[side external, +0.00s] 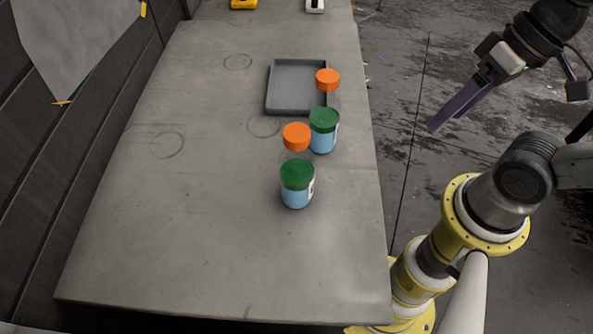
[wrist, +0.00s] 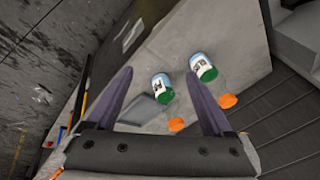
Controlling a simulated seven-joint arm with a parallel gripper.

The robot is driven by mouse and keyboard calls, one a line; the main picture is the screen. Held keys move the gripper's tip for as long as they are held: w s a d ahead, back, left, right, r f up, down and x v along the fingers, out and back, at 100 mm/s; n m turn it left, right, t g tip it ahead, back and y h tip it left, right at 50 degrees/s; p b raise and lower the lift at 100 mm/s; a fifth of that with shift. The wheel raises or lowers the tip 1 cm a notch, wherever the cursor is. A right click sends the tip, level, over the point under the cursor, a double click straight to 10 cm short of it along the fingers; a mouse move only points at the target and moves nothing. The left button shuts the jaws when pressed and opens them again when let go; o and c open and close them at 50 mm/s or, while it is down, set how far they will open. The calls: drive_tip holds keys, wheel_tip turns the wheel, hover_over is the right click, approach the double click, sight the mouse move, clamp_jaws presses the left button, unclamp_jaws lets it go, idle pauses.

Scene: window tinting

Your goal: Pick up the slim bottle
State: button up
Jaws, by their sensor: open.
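Two blue bottles with green lids stand upright on the table: a near one (side external: 297,185) and a far one (side external: 324,132). Two orange lids, a near one (side external: 296,136) and a far one (side external: 327,80), sit above what look like clear, barely visible bodies. I cannot tell for certain which is the slim bottle. The wrist view shows both green-lidded bottles (wrist: 162,86) (wrist: 204,68) with white labels, and both orange lids (wrist: 177,124) (wrist: 228,100). My gripper (side external: 440,121) is open and empty, raised off to the right of the table and apart from all bottles.
A shallow grey tray (side external: 283,108) lies behind the bottles, close to the far orange lid. The grey table (side external: 190,230) is clear on its left and front. A yellow item (side external: 243,4) and a white item (side external: 314,5) are at the far edge.

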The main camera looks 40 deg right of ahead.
sight(285, 145)
drive_tip(key=w+a+m+g+y, duration=0.1)
drive_tip(key=a+m+g+y, duration=0.5)
drive_tip(key=a+y, duration=0.4)
drive_tip(key=w+d+f+m+t+y, duration=0.1)
drive_tip(key=w+f+m+t+y, duration=0.2)
drive_tip(key=w+m, duration=0.35)
drive_tip(key=w+d+f+m+t+y, duration=0.1)
drive_tip(key=w+f+m+t+y, duration=0.15)
drive_tip(key=w+m+t, duration=0.35)
drive_tip(key=shift+m+g+h, duration=0.45)
drive_tip(key=shift+m+g, duration=0.1)
drive_tip(key=shift+g, duration=0.25)
drive_tip(key=shift+s+x, duration=0.2)
drive_tip(key=shift+x, duration=2.1)
drive_tip(key=shift+s+x, duration=0.2)
drive_tip(key=shift+x, duration=2.1)
drive_tip(key=shift+s+x, duration=0.2)
drive_tip(key=shift+x, duration=2.1)
drive_tip(key=shift+a+r, duration=0.1)
drive_tip(key=shift+a, duration=0.1)
drive_tip(key=shift+c, duration=0.3)
clamp_jaws()
